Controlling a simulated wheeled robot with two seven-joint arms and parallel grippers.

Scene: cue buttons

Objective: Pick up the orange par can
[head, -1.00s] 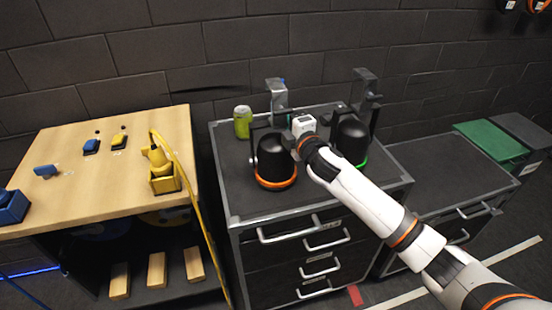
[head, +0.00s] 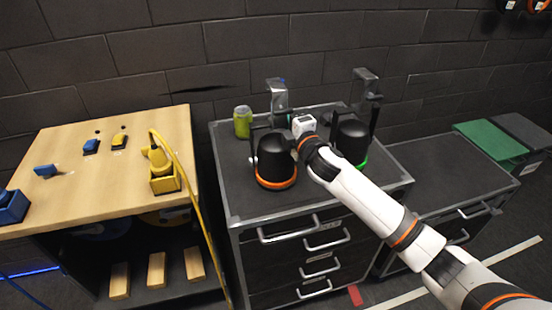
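The orange par can (head: 275,162) is a black stage light with an orange ring at its lower rim. It is at the front middle of the dark cabinet top in the head view. My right arm comes in from the lower right, and its white wrist (head: 303,124) is just behind and right of the orange par can, near its dark bracket. The fingers are hard to make out among the dark parts, so I cannot tell whether they are open or shut on anything. My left gripper is out of view.
A similar par can with a green ring (head: 352,141) stands right of my wrist, partly behind my arm. A yellow-green can (head: 242,122) stands at the back left of the cabinet (head: 228,190). A wooden table (head: 70,195) with blue and yellow items is at left.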

